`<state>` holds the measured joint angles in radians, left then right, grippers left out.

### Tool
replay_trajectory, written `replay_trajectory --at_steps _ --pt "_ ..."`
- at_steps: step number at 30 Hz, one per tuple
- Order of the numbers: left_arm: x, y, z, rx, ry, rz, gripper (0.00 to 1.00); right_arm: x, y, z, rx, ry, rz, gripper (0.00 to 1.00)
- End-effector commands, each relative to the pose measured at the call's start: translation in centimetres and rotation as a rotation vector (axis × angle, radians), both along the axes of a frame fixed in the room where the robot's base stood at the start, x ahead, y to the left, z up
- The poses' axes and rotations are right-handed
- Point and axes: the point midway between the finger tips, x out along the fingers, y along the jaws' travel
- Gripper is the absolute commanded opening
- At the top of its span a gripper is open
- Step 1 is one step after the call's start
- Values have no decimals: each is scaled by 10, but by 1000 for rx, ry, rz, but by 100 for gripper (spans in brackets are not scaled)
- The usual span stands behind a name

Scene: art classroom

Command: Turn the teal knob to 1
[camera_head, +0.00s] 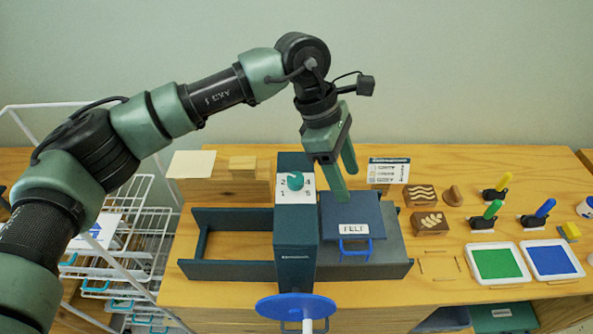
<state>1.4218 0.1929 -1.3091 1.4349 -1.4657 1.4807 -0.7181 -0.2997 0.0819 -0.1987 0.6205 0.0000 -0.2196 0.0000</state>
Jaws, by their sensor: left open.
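The teal knob (295,180) sits on a white numbered dial plate (287,196) on top of a dark blue press column (296,240). The numbers 2, 4, 1 and 5 show around it; the knob's pointer is too small to read. My left gripper (347,186) is open and points down, to the right of the knob and apart from it. Its fingers are over the rear of a blue block labelled FELT (352,212), and I cannot tell whether they touch it. My right gripper is not in view.
A blue wheel (280,308) is at the press front. Stamps (430,223), coloured-handled tools (487,216) and green and blue pads (497,263) lie on the right of the wooden table. A white wire rack (125,235) stands at left. A small sign (388,171) stands behind.

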Motion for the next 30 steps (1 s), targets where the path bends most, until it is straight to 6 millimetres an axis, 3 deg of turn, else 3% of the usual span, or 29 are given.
replay_trajectory --at_steps 1,3,7,11,22,30 --pt "19 27 7 116 -64 -3 56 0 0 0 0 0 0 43" --pt "36 56 13 241 -117 -4 56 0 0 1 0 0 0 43" --pt "51 86 23 363 -160 2 56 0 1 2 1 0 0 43" --pt "53 92 14 385 -162 2 56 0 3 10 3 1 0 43" --pt "51 90 -41 380 -161 1 56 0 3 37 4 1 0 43" --pt "52 90 -53 377 -163 0 56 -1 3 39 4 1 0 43"
